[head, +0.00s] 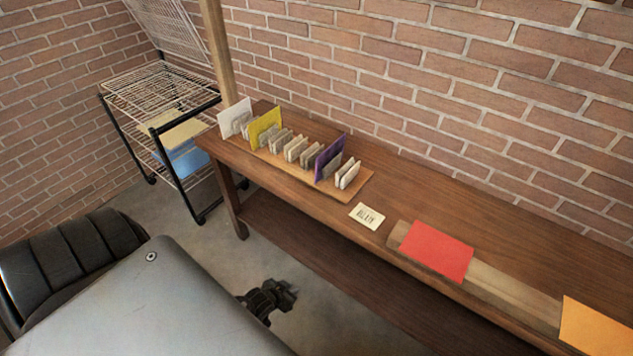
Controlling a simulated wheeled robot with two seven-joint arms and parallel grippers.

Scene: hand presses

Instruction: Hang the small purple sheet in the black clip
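A purple sheet (330,157) stands upright in a wooden slotted rack (340,190) on the bench, near the rack's right end. No black clip can be made out in this view. My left gripper (284,293), dark and small in view, is over the floor in front of the bench, below and left of the purple sheet and well apart from it. Part of it is hidden behind my grey body, and its finger gap is not clear. My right gripper is not in view.
The rack also holds a white sheet (234,117) and a yellow sheet (264,126). A printed card (367,216), a red sheet (437,250) and an orange sheet (597,328) lie along the wooden bench (420,200). A wire shelf cart (150,88) stands at left.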

